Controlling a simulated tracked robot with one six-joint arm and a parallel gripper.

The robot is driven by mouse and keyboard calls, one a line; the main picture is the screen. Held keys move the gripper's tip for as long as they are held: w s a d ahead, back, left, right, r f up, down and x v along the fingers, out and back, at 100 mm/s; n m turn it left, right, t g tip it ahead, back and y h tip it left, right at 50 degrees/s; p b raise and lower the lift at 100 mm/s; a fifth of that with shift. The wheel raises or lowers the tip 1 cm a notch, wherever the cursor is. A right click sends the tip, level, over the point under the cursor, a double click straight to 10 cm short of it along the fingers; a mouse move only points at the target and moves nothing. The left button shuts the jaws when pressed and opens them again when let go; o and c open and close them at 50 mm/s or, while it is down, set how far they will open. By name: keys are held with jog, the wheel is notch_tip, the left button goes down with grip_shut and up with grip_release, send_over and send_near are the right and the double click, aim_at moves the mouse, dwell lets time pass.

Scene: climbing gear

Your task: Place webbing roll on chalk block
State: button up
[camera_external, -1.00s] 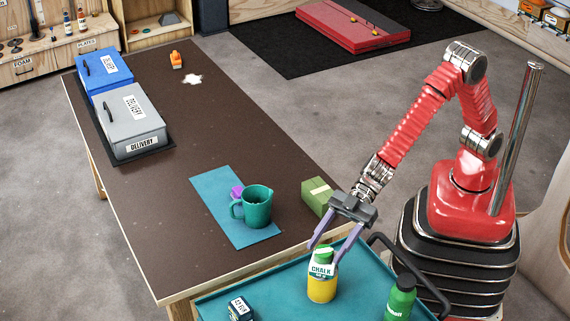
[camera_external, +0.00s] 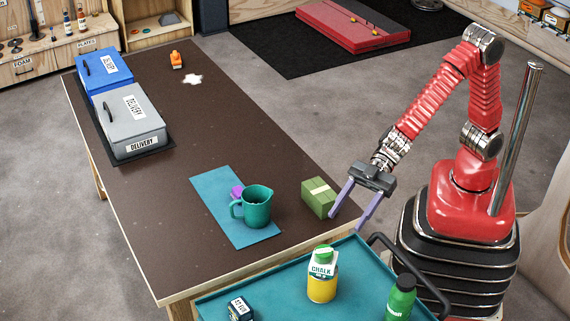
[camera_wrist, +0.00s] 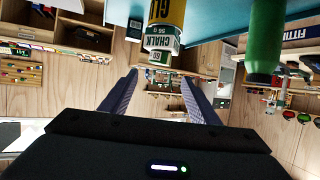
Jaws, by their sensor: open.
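A green block with a pale band (camera_external: 318,197) lies near the table's right edge; it looks like the chalk block. A small purple thing (camera_external: 237,191) sits on the teal mat, mostly hidden behind the green jug (camera_external: 257,207); it may be the webbing roll, but I cannot tell its shape. My gripper (camera_external: 349,222) is open and empty, pointing down, just right of the green block in the external view. In the wrist view my gripper (camera_wrist: 160,76) has nothing between its fingers.
The teal cart top (camera_external: 275,287) holds a yellow bottle labelled CHALK (camera_external: 321,287), a green bottle (camera_external: 401,297) and a small dark box (camera_external: 240,309). Blue (camera_external: 104,71) and grey (camera_external: 131,117) boxes stand at the table's far left. The table middle is clear.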

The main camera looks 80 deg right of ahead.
jog(key=shift+v, duration=0.85)
jog(key=shift+d, duration=0.1)
jog(key=w+d+r+m+t+h, duration=0.2)
jog(key=w+d+h, duration=0.1)
jog(key=d, duration=0.7)
jog(key=w+d+r+m+t+h, duration=0.1)
jog(key=w+d+m+t+h, duration=0.15)
jog(key=d, duration=0.75)
jog(key=w+d+r+m+t+h, duration=0.1)
jog(key=w+d+r+m+h, duration=0.2)
jog(key=d, duration=0.6)
jog(key=s+d+f+m+g+h, duration=0.1)
jog(key=s+d+m+g+h, duration=0.1)
jog(key=s+d, duration=0.6)
jog(key=s+d+f+m+g+h, duration=0.1)
jog(key=s+d+f+m+h, duration=0.15)
jog(key=d, duration=0.95)
jog(key=s+d+f+m+g, duration=0.1)
jog(key=s+g, duration=0.1)
jog(key=s, duration=0.6)
jog(key=shift+s+d+y, duration=0.15)
jog(key=shift+d+y, duration=0.15)
jog(key=shift+d, duration=0.05)
